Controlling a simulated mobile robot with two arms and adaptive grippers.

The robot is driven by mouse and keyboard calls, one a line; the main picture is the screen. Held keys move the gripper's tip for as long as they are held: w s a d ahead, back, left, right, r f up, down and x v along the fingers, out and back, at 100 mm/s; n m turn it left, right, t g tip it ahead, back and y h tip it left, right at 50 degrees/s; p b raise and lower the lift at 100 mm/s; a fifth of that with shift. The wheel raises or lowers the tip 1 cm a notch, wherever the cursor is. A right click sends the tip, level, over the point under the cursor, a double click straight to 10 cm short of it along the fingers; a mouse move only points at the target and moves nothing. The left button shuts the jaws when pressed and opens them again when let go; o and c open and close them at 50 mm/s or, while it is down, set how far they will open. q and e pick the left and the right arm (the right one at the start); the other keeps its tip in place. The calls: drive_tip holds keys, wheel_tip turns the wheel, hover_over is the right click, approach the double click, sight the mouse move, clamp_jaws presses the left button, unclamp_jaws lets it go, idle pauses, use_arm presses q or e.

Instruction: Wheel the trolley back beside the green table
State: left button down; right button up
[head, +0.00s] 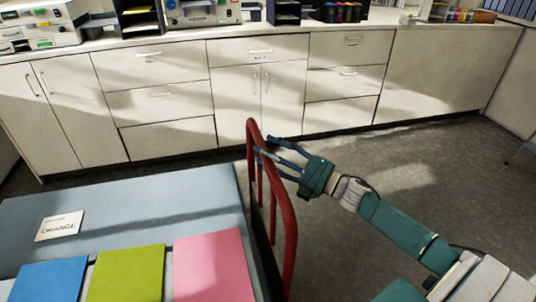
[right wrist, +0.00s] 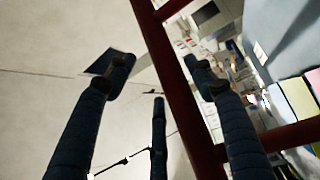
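The trolley shows as a red tubular handle (head: 282,215) with upright bars, standing at the right edge of a blue-grey top (head: 130,200). I cannot tell whether that top belongs to the trolley. My right gripper (head: 266,149) reaches the handle's upper far end from the right. In the right wrist view its fingers are spread, with a red bar (right wrist: 168,60) passing between them; they do not close on it. Whether a finger touches the bar is unclear. My left gripper is not in view. No green table can be made out.
Blue (head: 50,280), green (head: 127,273) and pink (head: 213,266) sheets lie at the near side. White cabinets (head: 255,90) line the back. The dark floor (head: 400,165) at right is clear.

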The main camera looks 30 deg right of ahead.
drive_tip(key=shift+s+f, duration=0.1)
drive_tip(key=shift+f, duration=0.1)
drive_tip(key=v, duration=1.2)
